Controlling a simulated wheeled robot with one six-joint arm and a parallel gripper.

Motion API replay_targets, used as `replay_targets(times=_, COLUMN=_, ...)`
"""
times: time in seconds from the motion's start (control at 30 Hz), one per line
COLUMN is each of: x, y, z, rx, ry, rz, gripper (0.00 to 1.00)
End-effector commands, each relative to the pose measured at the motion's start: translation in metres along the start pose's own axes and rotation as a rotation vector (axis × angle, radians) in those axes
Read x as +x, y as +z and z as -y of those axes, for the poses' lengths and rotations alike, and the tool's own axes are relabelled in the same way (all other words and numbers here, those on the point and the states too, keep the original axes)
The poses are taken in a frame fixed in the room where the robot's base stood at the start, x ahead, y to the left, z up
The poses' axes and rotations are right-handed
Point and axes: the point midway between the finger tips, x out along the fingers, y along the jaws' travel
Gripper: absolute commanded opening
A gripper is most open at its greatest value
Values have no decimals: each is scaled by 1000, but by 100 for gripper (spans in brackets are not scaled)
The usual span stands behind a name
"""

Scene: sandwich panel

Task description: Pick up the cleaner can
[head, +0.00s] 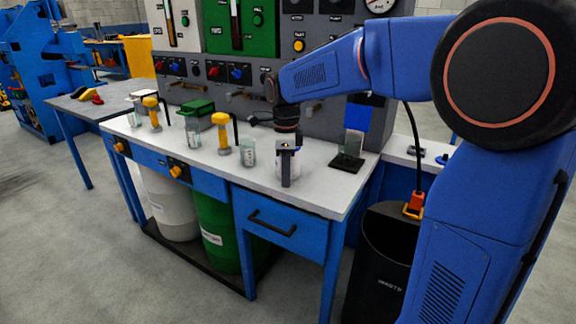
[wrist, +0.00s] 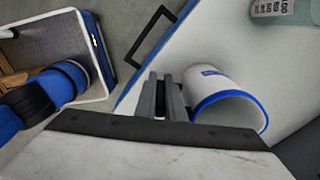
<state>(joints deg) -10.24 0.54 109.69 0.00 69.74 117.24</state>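In the head view, part of a white body (head: 279,166), likely this can, shows behind my gripper (head: 287,178) near the bench's front edge. My gripper (wrist: 164,95) points down beside the can. Its two grey fingers are close together, with a narrow dark gap and nothing seen between them. Both fingers lie on one side of the can. Whether they touch it cannot be told.
A glass jar (head: 248,153) and a yellow-topped tool (head: 222,137) stand left of the gripper. A dark stand with a clear plate (head: 348,153) is to the right. A grey control panel (head: 330,115) rises behind. A drawer handle (head: 271,223) sticks out below.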

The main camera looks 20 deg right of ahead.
Motion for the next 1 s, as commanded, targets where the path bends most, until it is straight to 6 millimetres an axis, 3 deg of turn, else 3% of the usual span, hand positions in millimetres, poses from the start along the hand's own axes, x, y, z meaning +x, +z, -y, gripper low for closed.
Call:
replay_targets(times=0.57, x=-5, y=0, z=0, rx=0, ry=0, rz=0, gripper=0)
replay_targets(times=1.0, x=-38, y=0, z=1, rx=0, ry=-2, rz=1, gripper=0)
